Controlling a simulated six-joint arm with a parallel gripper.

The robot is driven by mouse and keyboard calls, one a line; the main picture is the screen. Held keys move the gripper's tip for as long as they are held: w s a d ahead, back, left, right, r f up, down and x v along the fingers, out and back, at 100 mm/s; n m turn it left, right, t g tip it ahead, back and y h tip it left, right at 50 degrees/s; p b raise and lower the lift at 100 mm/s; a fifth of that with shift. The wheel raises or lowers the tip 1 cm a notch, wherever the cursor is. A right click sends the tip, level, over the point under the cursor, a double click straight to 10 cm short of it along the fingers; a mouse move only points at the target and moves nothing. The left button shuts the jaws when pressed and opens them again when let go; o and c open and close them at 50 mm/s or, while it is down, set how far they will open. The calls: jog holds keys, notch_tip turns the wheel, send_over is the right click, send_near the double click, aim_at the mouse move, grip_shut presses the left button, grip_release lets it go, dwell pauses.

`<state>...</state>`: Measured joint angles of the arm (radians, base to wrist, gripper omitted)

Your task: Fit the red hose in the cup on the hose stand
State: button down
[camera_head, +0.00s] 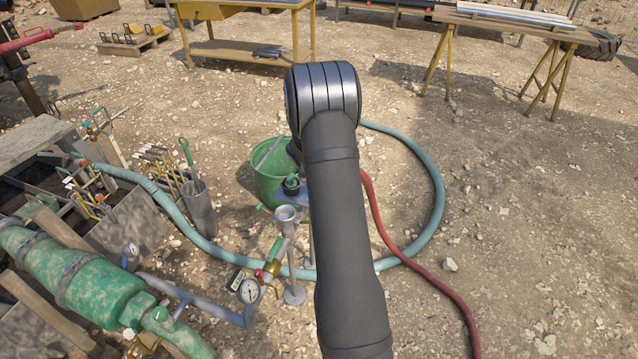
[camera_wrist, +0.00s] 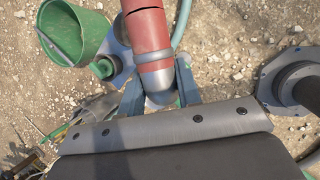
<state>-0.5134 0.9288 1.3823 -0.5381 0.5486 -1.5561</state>
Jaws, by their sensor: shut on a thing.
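The red hose (camera_wrist: 147,32) comes down between the two fingers of my gripper (camera_wrist: 160,82) in the wrist view. My gripper is shut on it near its grey metal end (camera_wrist: 159,78). In the head view my arm hides the gripper and that end; the rest of the red hose (camera_head: 425,265) runs out from behind the arm across the ground to the lower right. A grey open cup (camera_head: 286,213) on a post, which looks like the hose stand, stands left of my arm in the head view. I cannot make out this cup in the wrist view.
A green bucket (camera_head: 268,178) stands behind the cup, with a green fitting (camera_head: 291,184) on a blue-grey plate beside it. A pressure gauge (camera_head: 248,291) and green pipework (camera_head: 95,285) are at left. A teal hose (camera_head: 437,190) loops on the ground. Open gravel lies right.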

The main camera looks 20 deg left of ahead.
jog(key=w+a+f+n, duration=0.1)
jog(key=w+n, duration=0.1)
jog(key=w, duration=0.5)
jog(key=w+a+f+n+y, duration=0.1)
jog(key=w+a+f+n, duration=0.1)
jog(key=w, duration=0.6)
jog(key=shift+w+a+f, duration=0.15)
jog(key=shift+w+a, duration=0.1)
dwell(0.4)
jog(key=shift+f, duration=1.5)
jog(key=shift+f, duration=0.45)
jog(key=shift+f, duration=0.75)
jog(key=shift+f, duration=1.05)
